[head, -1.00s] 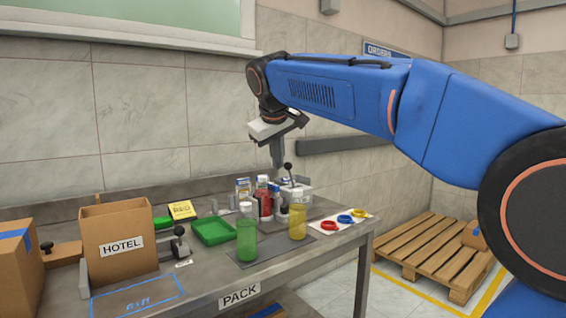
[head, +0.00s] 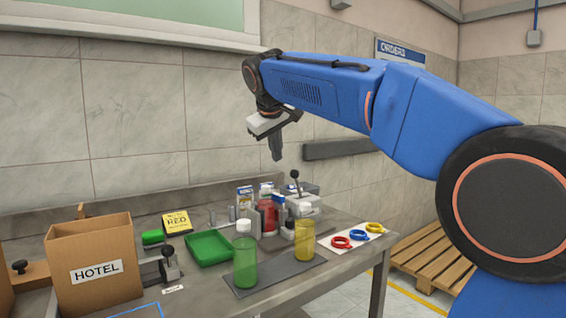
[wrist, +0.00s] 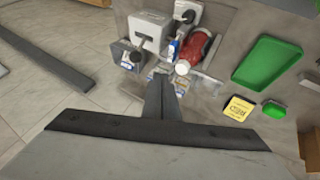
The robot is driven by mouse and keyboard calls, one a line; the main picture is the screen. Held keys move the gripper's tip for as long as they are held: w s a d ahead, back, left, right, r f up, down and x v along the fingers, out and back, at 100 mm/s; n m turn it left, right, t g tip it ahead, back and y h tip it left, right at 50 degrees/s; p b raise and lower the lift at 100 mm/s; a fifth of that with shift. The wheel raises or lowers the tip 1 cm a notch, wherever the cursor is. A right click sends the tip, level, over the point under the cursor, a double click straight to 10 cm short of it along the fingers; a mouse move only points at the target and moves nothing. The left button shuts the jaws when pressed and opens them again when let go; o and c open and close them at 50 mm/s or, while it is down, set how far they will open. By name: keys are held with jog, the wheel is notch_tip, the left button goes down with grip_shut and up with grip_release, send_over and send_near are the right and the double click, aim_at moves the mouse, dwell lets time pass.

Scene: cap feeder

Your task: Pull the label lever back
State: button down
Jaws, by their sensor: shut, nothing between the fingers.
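A lever with a black ball knob (head: 294,174) stands upright at a pale machine (head: 304,188) at the back right of the bench. A second black-knobbed lever (head: 168,252) stands beside the HOTEL box, with a small tag whose text is unreadable. I cannot tell which is the label lever. In the wrist view a white machine (wrist: 148,34) and a grey block (wrist: 126,56) with a knob and tag lie beyond the fingertips. My gripper (head: 278,156) is shut and empty, pointing down above the bench back, apart from both levers.
Green (head: 246,265) and yellow (head: 304,242) bottles stand on a dark mat. A green tray (head: 209,247), the HOTEL box (head: 98,262) and coloured rings (head: 341,242) share the bench. A dark rail (head: 340,148) is on the wall.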

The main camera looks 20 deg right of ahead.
aim_at(292, 174)
jog(key=x, duration=0.9)
jog(key=shift+w+d+f, duration=0.25)
jog(key=shift+f, duration=0.05)
jog(key=shift+w+d+r, duration=0.1)
jog(key=shift+w+d, duration=0.3)
jog(key=shift+d, duration=0.35)
jog(key=shift+w+d+r, duration=0.1)
jog(key=shift+w+d, duration=0.35)
jog(key=shift+d, duration=0.35)
jog(key=shift+w+d+r+y, duration=0.2)
jog(key=shift+d+r+y, duration=0.2)
jog(key=shift+d, duration=0.25)
jog(key=w+d+r+m+g+y, duration=0.1)
jog(key=w+d+g+y, duration=0.1)
jog(key=d, duration=0.6)
jog(key=shift+w+m+y, duration=0.3)
jog(key=shift+w+y, duration=0.2)
jog(key=shift+y, duration=0.8)
jog(key=shift+d+r, duration=0.1)
jog(key=shift+d, duration=0.1)
jog(key=shift+a, duration=0.1)
